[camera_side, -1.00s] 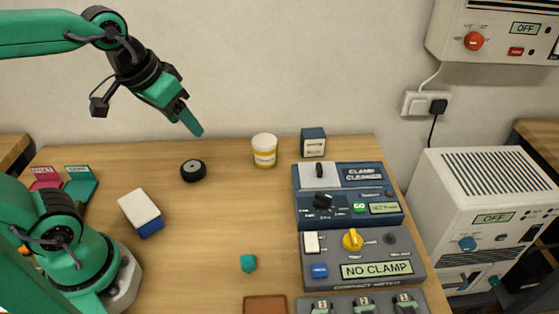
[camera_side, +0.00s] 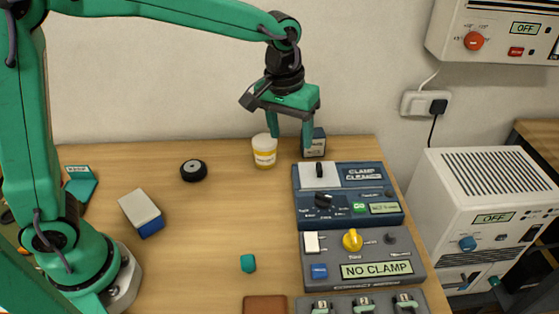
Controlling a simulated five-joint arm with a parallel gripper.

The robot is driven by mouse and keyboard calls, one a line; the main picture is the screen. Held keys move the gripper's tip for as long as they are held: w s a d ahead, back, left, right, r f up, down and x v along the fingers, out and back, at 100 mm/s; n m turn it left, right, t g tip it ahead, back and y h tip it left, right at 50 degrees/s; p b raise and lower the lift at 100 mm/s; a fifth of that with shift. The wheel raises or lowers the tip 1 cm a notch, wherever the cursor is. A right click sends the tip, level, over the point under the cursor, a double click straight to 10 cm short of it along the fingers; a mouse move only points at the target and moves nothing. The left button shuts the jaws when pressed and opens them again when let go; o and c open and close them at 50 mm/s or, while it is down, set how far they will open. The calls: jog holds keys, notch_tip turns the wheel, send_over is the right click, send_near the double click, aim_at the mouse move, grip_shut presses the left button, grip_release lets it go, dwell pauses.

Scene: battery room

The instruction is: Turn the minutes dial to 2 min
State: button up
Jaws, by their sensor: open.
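The blue clamp cleaner (camera_side: 340,219) sits at the right of the bench. It carries a black dial (camera_side: 323,201) with small markings around it, which look like the minutes scale but are too small to read. The dial's exact setting cannot be told. My gripper (camera_side: 290,134) is open and empty, fingers pointing down. In the picture it is above and left of the cleaner, apart from the dial, with its fingers near a white jar and a dark blue box.
The white jar (camera_side: 264,152) and dark blue box (camera_side: 319,145) stand behind the cleaner. A grey meter (camera_side: 330,240) with a yellow knob (camera_side: 352,240) reads NO CLAMP.

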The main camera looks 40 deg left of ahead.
jog(key=g, duration=0.1)
send_over(323, 196)
jog(key=shift+n, duration=0.4)
notch_tip(323, 196, down, 7)
jog(key=shift+w+f, duration=0.1)
jog(key=shift+f, duration=3.9)
jog(key=shift+c, duration=0.2)
jog(key=c, duration=1)
